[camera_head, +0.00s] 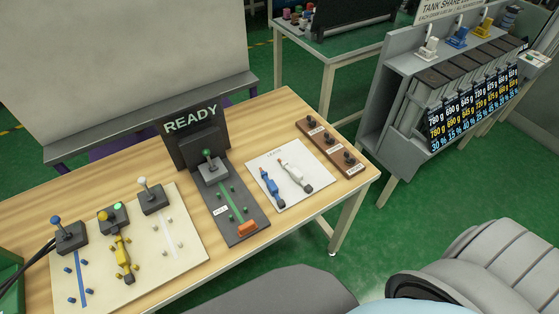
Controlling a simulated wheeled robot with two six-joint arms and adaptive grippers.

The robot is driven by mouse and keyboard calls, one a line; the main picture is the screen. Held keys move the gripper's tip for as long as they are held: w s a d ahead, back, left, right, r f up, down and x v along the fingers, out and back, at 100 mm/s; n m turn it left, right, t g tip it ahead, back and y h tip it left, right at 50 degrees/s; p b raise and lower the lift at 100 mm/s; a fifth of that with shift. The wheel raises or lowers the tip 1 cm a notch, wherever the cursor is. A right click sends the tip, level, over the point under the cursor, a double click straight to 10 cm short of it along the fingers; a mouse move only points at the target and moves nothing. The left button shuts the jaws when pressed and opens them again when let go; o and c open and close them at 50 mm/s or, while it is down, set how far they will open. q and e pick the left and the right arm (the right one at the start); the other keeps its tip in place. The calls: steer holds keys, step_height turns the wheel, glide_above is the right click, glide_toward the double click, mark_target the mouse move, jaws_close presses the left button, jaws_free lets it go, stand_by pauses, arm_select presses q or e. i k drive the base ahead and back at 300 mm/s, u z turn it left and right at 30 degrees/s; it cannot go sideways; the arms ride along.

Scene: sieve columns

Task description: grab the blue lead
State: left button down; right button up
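The blue lead (271,186) lies on a white mat (285,206) on the wooden table, with a dark plug at its lower end. A white lead (295,177) lies beside it on the right, on the same mat. A yellow lead (123,259) is on the cream board at the left of the table. Neither of my grippers shows in the head view, so I cannot see whether they are open or shut. Nothing covers the blue lead.
A dark panel marked READY (191,121) stands behind a dark grey strip with a green-knobbed lever, left of the mat. A brown rack (333,153) with black knobs is on the right. The cream board (178,265) carries several levers. A tank machine (432,87) stands across the green floor.

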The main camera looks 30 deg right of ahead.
mark_target(274, 190)
steer(key=z, duration=3.45)
steer(key=i, duration=1.75)
steer(key=u, duration=3)
